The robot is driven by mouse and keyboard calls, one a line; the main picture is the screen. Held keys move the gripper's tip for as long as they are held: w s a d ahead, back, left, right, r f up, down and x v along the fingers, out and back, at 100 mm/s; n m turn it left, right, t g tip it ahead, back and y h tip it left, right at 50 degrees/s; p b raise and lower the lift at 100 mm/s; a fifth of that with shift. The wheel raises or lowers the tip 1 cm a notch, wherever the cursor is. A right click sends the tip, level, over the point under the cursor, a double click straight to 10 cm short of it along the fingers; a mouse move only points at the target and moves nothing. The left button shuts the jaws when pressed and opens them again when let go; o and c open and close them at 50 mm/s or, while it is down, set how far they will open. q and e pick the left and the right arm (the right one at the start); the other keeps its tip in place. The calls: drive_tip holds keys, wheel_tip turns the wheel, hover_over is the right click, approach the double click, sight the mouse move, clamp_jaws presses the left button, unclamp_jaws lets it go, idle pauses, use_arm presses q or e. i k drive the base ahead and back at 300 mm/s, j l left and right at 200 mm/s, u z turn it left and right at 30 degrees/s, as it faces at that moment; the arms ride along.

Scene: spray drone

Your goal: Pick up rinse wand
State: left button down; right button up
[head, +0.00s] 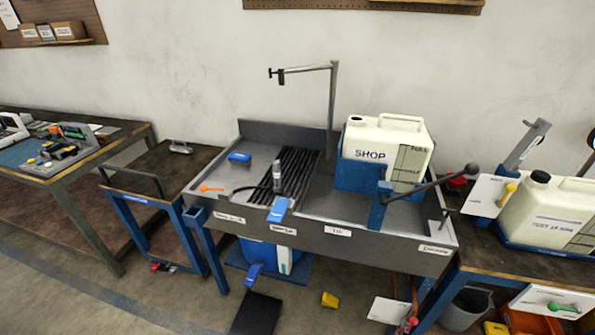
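Neither of my grippers shows in the head view. A short grey upright piece (277,176) with a dark hose-like line beside it stands at the black slatted grate of the sink bench (227,212); it may be the rinse wand, but I cannot tell for sure. A blue lever-like part (279,209) sits at the bench's front edge, just in front of it. A grey post (332,105) rises at the back of the bench, and its arm reaches left to a small dark fitting (281,74).
A white SHOP jug (395,148) stands in a blue holder, with a dark angled lever (432,183) before it. Another jug (548,215) is at the right. A cluttered table (62,178) is at the left.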

sight(278, 188)
drive_tip(key=i+j+z, duration=0.15)
drive_tip(key=j+z, duration=0.15)
drive_tip(key=i+j+z, duration=0.25)
drive_tip(key=j, duration=0.15)
drive_tip(key=j+z, duration=0.3)
